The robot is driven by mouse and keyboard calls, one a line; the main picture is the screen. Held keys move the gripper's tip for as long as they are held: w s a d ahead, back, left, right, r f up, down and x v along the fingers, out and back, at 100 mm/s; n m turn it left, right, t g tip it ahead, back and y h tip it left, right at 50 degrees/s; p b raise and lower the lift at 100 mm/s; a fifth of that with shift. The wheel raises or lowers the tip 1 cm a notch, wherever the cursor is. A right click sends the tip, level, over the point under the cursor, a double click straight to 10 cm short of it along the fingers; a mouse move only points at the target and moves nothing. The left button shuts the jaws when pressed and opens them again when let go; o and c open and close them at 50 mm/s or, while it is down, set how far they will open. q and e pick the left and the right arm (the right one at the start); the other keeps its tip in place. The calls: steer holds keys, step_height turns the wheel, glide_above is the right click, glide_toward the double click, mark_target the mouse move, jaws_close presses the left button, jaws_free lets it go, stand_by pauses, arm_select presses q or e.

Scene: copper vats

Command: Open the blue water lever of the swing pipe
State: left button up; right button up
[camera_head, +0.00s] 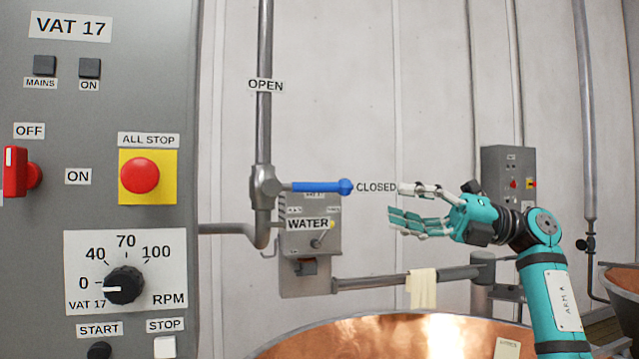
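The blue water lever (318,186) sticks out level to the right from the valve on the grey swing pipe (264,120). Its rounded tip points at the CLOSED label (376,187). A WATER label (308,224) is just below the lever. My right gripper (402,205) is teal and white, to the right of the lever's tip. Its fingers are spread apart with nothing between them, and it looks clear of the lever. My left gripper is not in view.
A grey VAT 17 control panel (110,215) with buttons and a dial fills the left side. A copper vat (400,336) is below. A cloth (421,289) hangs on a horizontal pipe under my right gripper. The wall area above the lever is clear.

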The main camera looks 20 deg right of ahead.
mark_target(333, 191)
steer(key=p+x, duration=0.4)
steer(key=x, duration=0.9)
steer(key=shift+w+a, duration=0.1)
steer(key=shift+a, duration=0.1)
steer(key=shift+w+a, duration=0.15)
steer(key=shift+a, duration=0.2)
jaws_close()
